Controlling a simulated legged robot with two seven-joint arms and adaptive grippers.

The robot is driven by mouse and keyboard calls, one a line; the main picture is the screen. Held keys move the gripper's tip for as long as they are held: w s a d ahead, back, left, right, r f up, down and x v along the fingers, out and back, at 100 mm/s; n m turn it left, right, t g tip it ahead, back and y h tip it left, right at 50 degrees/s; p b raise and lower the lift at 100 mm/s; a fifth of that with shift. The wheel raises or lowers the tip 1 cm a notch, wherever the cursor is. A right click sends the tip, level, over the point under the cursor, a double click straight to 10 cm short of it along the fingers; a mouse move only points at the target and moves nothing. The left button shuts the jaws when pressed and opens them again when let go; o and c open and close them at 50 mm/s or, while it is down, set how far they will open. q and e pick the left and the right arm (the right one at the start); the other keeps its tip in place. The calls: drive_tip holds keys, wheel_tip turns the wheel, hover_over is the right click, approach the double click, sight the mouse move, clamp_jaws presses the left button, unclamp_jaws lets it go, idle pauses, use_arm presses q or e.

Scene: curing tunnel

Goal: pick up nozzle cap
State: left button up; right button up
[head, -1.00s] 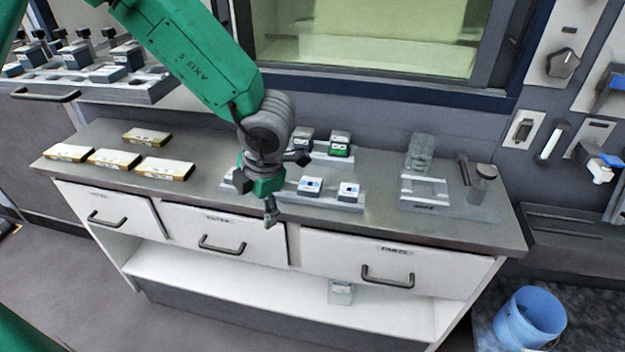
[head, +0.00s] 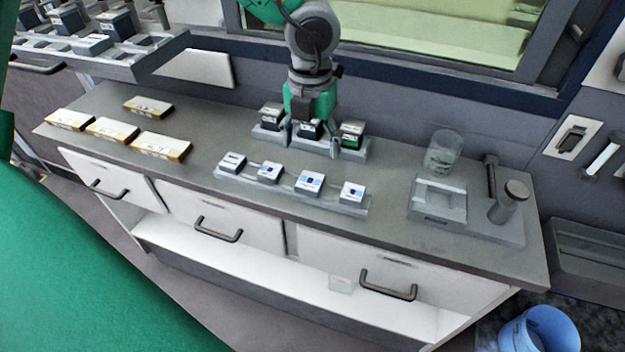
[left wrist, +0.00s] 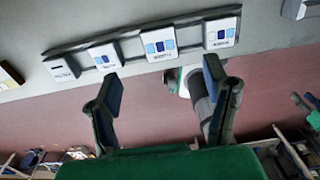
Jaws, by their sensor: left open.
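No thing in view can be surely told as the nozzle cap. My left gripper (head: 312,147) points down at the back rack (head: 267,139) on the counter, open, with one finger on each side of the rack's middle dark block (head: 310,127). I cannot tell whether the fingers touch it. A green-fronted block (head: 352,134) stands just right of the gripper, and another dark block (head: 271,116) stands to its left. In the left wrist view the open fingers (left wrist: 160,88) show with no held thing between them. My right gripper is out of view.
A front rack (head: 292,190) with several blue-marked blocks lies nearer the counter's edge; it also shows in the left wrist view (left wrist: 135,37). Yellow-edged boxes (head: 113,128) lie at left. A glass beaker (head: 443,153) and a grey fixture (head: 437,200) stand at right. A window is behind.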

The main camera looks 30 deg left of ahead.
use_arm(q)
hover_over(312, 177)
wheel_tip(312, 177, down, 5)
drive_tip(key=shift+d+r, duration=0.1)
wheel_tip(312, 177, down, 4)
drive_tip(key=shift+f, duration=0.1)
drive_tip(key=shift+w+a+f, duration=0.1)
drive_tip(key=shift+a+f, duration=0.1)
drive_tip(key=shift+f, duration=0.3)
drive_tip(key=shift+r, duration=0.1)
drive_tip(key=c, duration=1.3)
